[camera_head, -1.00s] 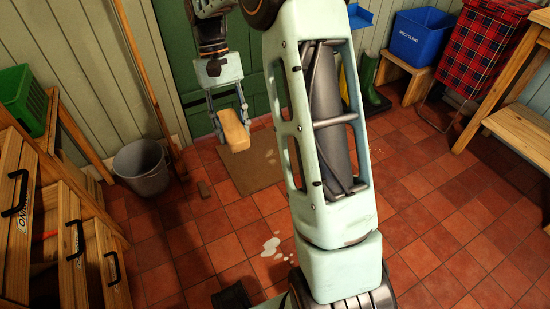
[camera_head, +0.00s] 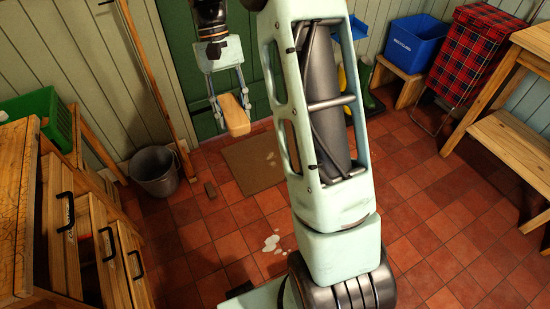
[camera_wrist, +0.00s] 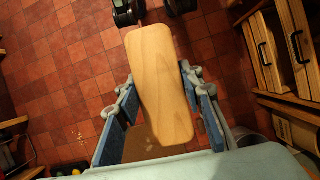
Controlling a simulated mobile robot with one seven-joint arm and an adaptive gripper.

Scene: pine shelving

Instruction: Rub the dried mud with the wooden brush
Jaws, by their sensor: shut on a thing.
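My gripper (camera_head: 230,101) is shut on the wooden brush (camera_head: 236,116), a pale rounded block, held in the air above the floor near the green door. In the wrist view the brush (camera_wrist: 160,85) lies between the two blue-padded fingers; its underside is hidden. Pale irregular patches (camera_head: 272,243) mark the red tiles in front of the doormat (camera_head: 248,165), and another pale spot (camera_head: 271,158) is at the mat's right edge. I cannot tell for sure which is the dried mud. The brush is apart from all of these.
Wooden drawers (camera_head: 85,235) fill the left. A blue recycling box (camera_head: 411,42), green boots (camera_head: 371,85) and a wooden bench (camera_head: 510,145) are right. Floor tiles between are open.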

